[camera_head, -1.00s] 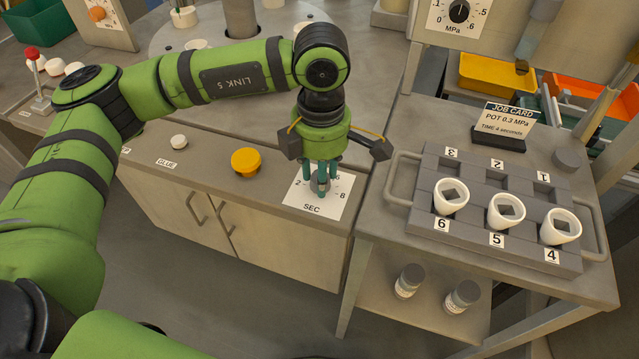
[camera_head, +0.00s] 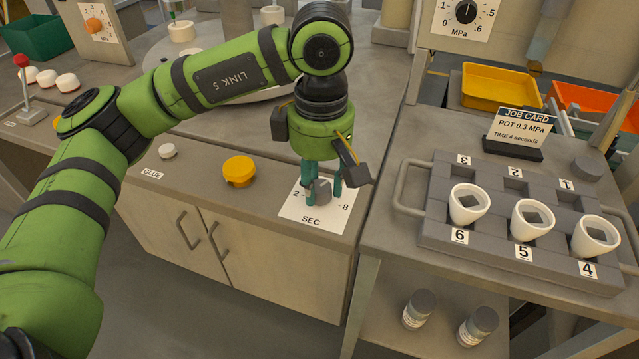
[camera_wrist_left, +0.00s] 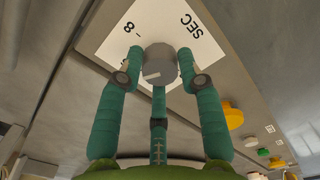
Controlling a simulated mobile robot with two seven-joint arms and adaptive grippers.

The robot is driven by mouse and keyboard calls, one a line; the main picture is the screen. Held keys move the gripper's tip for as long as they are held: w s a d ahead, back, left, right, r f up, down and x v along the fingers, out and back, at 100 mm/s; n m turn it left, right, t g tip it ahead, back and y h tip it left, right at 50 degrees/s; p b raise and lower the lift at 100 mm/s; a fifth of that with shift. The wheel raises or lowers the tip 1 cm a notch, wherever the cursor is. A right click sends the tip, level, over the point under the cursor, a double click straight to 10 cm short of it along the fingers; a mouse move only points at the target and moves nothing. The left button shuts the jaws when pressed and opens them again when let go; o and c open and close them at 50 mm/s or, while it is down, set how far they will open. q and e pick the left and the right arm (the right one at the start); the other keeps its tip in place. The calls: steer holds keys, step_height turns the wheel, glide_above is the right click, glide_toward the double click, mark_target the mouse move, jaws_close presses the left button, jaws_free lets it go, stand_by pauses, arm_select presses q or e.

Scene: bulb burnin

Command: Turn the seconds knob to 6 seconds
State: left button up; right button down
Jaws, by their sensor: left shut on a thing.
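The seconds knob (camera_head: 321,192) is a grey round knob on a white dial plate (camera_head: 306,212) marked SEC, with 2 and 8 visible. In the left wrist view the knob (camera_wrist_left: 160,64) shows a pale pointer line on its face. My left gripper (camera_head: 323,190) comes down from above, its teal fingers shut around the knob. In the left wrist view the fingertips (camera_wrist_left: 162,62) are at opposite sides of the knob. The upper part of the dial is hidden behind the fingers. My right gripper is not in view.
A yellow button (camera_head: 239,171) and a white button (camera_head: 168,151) lie left of the dial. On the right, a grey tray (camera_head: 440,232) holds white cups, behind it a job card (camera_head: 519,130) reading TIME 4 seconds. A pressure dial (camera_head: 466,12) stands at the back.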

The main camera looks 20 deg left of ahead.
mark_target(323, 188)
arm_select(q)
steer(key=shift+d, duration=0.2)
stand_by(0.3)
steer(key=o, duration=1.1)
steer(key=shift+s+d, duration=0.1)
steer(key=shift+o, duration=0.2)
steer(key=shift+r, duration=0.1)
steer(key=shift+r, duration=0.3)
step_height(323, 188, up, 11)
steer(key=shift+r, duration=0.15)
